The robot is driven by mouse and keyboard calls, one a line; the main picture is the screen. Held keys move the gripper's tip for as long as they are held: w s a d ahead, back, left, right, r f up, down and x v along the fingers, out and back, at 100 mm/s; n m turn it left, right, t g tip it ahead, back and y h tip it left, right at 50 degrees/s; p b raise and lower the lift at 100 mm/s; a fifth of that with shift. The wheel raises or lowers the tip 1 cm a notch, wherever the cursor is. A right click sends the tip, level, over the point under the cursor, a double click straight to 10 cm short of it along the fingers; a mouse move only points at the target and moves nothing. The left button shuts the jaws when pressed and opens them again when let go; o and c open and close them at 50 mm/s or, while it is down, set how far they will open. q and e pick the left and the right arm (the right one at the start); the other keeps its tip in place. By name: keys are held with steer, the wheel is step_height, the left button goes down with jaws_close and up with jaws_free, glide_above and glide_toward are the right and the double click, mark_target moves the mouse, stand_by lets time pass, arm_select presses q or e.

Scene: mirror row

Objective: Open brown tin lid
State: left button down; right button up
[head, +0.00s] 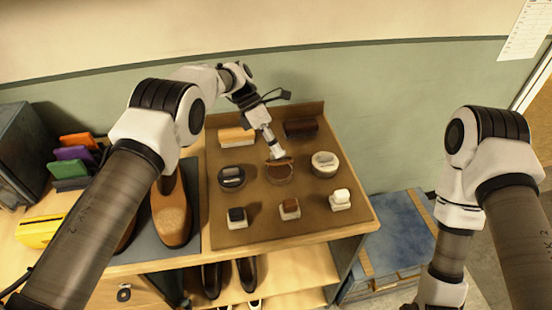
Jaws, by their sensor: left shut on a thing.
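The brown tin (281,176) stands on the brown mat in the middle of the row of tins. Its brown lid (280,162) shows as a tilted disc at the top of the tin, against my left gripper. My left gripper (275,153) reaches down from behind and is shut on the lid. I cannot tell whether the lid's near edge still touches the tin. The right arm is at the right side of the view, and its gripper is out of the frame.
A black tin (232,180) and a white-topped tin (324,165) flank the brown tin. Small daubers (289,209) stand in front, and brushes (301,128) lie behind. Shoes (172,212) stand on a dark mat at left. A blue chest (398,240) is at right.

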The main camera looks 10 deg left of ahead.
stand_by(0.3)
arm_select(q)
steer(key=shift+w, duration=0.1)
steer(key=c, duration=1.2)
jaws_free()
step_height(320, 180, up, 10)
